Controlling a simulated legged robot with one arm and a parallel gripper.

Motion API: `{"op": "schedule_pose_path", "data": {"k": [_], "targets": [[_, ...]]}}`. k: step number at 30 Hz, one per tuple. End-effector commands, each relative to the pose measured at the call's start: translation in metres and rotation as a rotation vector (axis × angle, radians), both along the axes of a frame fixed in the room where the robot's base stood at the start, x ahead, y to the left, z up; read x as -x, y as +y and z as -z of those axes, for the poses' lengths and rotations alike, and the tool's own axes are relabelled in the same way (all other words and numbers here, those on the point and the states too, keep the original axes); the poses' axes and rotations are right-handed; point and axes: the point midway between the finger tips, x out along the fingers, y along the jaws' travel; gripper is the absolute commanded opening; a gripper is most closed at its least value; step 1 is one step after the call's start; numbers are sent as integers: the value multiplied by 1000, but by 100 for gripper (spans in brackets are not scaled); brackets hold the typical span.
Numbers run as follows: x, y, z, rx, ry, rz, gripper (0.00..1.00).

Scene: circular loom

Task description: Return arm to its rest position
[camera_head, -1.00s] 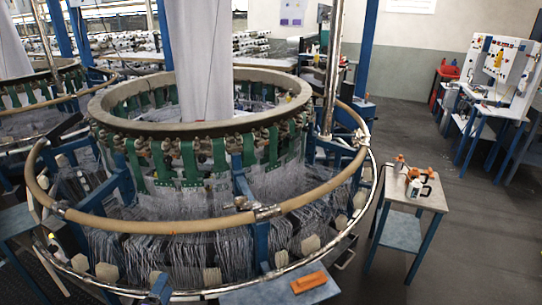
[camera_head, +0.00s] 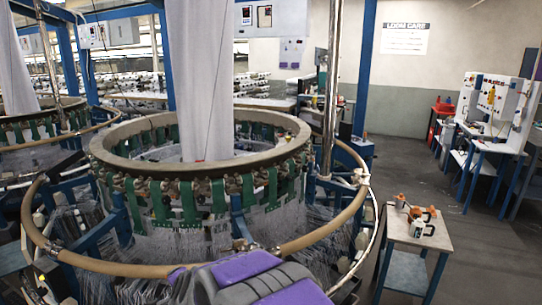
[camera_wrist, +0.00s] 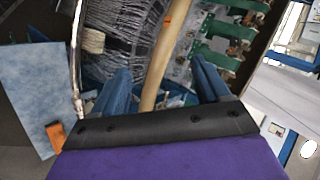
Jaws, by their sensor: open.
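My arm shows in purple and grey at the bottom middle of the head view, in front of the circular loom (camera_head: 190,168). My gripper (camera_wrist: 163,78) shows in the wrist view as two blue fingers spread well apart. It is open, with nothing held. The loom's tan ring tube (camera_wrist: 165,55) runs through the view between the fingers; I cannot tell its distance from them. The gripper itself is not visible in the head view.
In the wrist view, a blue-grey surface (camera_wrist: 28,90) lies left with an orange object (camera_wrist: 56,135). A workbench (camera_head: 480,140) stands far right. Grey floor is free between them.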

Motion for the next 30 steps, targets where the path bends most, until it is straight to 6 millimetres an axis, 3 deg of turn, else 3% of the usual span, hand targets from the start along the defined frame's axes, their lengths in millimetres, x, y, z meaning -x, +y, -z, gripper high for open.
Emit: {"op": "schedule_pose_path", "data": {"k": [3,8,14,20,24,30], "targets": [[21,-40,-23,76,32,-98,76],[63,-96,-38,199,93,-239,76],[129,-174,-49,356,187,-396,76],[209,-254,-53,503,314,-532,76],[274,-308,-54,591,427,-614,76],[357,-363,-54,664,585,-697,76]]}}
